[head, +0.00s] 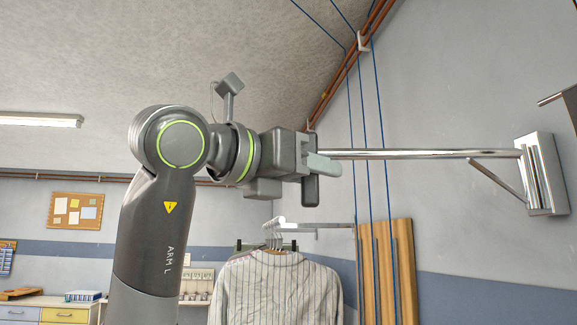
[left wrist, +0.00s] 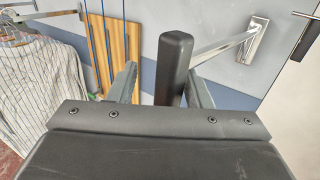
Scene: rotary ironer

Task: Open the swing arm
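The swing arm (head: 420,154) is a chrome bar reaching left from a bracket on the right wall, with a thin brace below it. The bar also shows in the left wrist view (left wrist: 222,47). A dark upright grip (left wrist: 174,65) is at its free end; in the head view its lower part (head: 310,190) shows below my finger. My left gripper (head: 318,162) is at this end. In the left wrist view its fingers (left wrist: 163,75) stand apart on either side of the grip, with a visible gap on the left. My right gripper is not in view.
The wall bracket (head: 541,175) is at the right. A striped shirt (head: 276,290) hangs from a rail (head: 318,225) below my left gripper. Wooden boards (head: 393,275) and blue cords stand behind along the wall. A drawer cabinet (head: 45,308) is at the lower left.

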